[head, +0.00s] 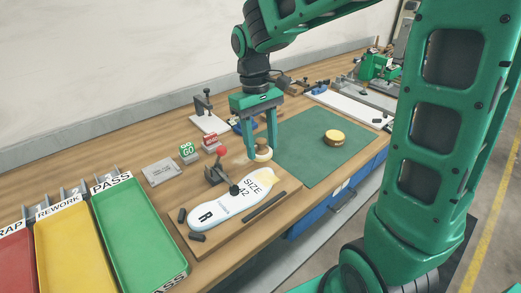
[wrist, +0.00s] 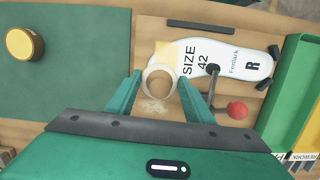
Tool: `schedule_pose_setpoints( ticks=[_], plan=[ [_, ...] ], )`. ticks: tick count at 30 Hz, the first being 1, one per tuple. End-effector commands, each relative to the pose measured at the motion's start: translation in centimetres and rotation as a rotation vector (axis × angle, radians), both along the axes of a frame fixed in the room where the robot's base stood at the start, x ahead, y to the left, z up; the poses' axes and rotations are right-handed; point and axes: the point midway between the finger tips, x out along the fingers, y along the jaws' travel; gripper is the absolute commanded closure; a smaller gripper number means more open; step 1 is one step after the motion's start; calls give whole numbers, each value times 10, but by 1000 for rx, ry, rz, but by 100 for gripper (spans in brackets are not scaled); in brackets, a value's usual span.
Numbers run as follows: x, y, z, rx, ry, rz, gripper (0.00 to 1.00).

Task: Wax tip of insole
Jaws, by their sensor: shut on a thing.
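The white insole (head: 228,203), marked SIZE 42 and R, lies on a wooden board (head: 262,219), held by a toggle clamp with a red knob (head: 222,153). Its tip (head: 266,176) is pale yellow; the tip also shows in the wrist view (wrist: 166,54). My gripper (head: 260,150) is shut on a round applicator with a brown knob (head: 261,144) and pale base. In the wrist view the applicator (wrist: 160,80) sits between my fingers, just beside the insole tip. I cannot tell whether it touches the tip. A yellow-topped round tin (head: 334,137) stands on the green mat (head: 300,165).
Red, yellow and green trays (head: 140,230) labelled SCRAP, REWORK and PASS stand at left. Green and red blocks (head: 188,152) and a grey plate (head: 160,172) lie behind the board. A dark bar (head: 264,206) edges the insole. Most of the mat is clear.

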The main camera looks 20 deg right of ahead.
Motion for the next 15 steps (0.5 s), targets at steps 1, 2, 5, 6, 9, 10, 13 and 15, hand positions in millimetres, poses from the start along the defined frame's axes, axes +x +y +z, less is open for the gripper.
schedule_pose_setpoints(
  ticks=[1, 2, 5, 6, 9, 10, 13, 15],
  plan=[
    [0, 0, 5, 0, -3, 0, 74],
    [1, 0, 8, 0, -3, 0, 74],
    [1, 0, 17, 0, -2, 0, 74],
    [1, 0, 20, 0, -3, 0, 74],
    [0, 0, 25, 0, -1, 0, 74],
    [0, 0, 26, 0, -1, 0, 74],
    [0, 0, 28, 0, -1, 0, 74],
    [0, 0, 27, 0, -1, 0, 74]
  ],
)
